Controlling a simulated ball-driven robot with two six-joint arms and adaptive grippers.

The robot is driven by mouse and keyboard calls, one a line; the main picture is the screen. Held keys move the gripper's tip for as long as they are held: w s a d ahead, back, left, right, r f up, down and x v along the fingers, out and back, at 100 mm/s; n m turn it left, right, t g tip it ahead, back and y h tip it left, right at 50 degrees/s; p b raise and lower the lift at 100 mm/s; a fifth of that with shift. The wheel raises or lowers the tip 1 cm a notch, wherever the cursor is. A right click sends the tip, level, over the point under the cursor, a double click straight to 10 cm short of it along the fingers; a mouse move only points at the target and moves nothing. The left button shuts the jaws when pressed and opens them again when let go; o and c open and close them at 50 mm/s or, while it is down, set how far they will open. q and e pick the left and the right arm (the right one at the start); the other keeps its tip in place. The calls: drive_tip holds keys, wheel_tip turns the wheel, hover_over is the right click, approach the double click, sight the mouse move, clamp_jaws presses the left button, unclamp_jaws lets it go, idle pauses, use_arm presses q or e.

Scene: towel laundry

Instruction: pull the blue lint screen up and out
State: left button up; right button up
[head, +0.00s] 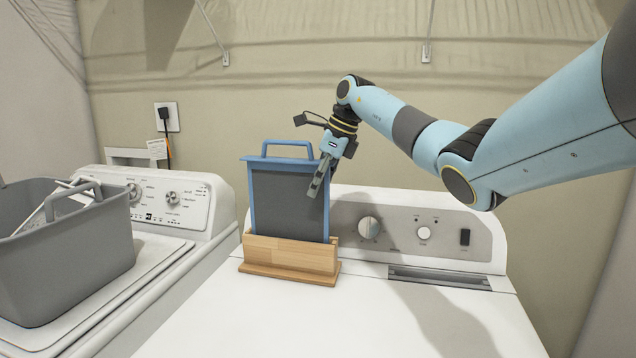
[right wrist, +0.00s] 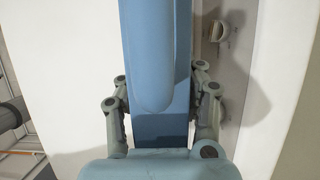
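The blue lint screen (head: 288,200) stands upright in a wooden holder (head: 290,258) on the dryer top. It has a blue frame, a dark mesh panel and a loop handle (head: 290,146) on top. My right gripper (head: 320,178) points down at the upper right edge of the screen, with a finger in front of the panel. In the right wrist view its spread fingers (right wrist: 162,105) flank a blue part of the screen (right wrist: 155,55). Firm contact cannot be made out, and the fingertips are partly hidden. My left gripper is out of view.
The dryer's control panel (head: 400,228) with knobs is behind and right of the holder. A slot (head: 440,277) lies in the dryer top. A grey basket (head: 70,260) sits on the washer at left. The dryer top in front is clear.

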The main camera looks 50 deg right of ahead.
sight(315, 161)
clamp_jaws()
drive_tip(key=shift+r, duration=0.1)
idle(0.4)
drive_tip(key=shift+r+p, duration=2.45)
drive_tip(key=shift+r, duration=1)
drive_tip(key=shift+r+p, duration=1.15)
drive_tip(key=shift+r, duration=0.35)
drive_tip(key=shift+f, duration=0.2)
